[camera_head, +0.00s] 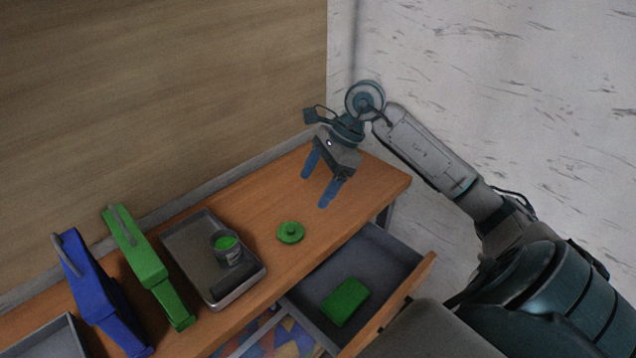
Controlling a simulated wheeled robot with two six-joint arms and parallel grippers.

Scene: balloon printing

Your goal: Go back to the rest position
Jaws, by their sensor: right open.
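My right gripper (319,190) is open and empty. Its two blue fingers point down over the far right part of the wooden table (385,183), apart from any object. My right arm comes in from the right side. My left gripper does not show.
On the table are a green lid-like disc (290,233), a metal tray (187,236) holding a can with green contents (228,250), a green device (140,254) and a blue device (92,282). An open drawer (385,252) holds a green block (344,301). A wall stands behind.

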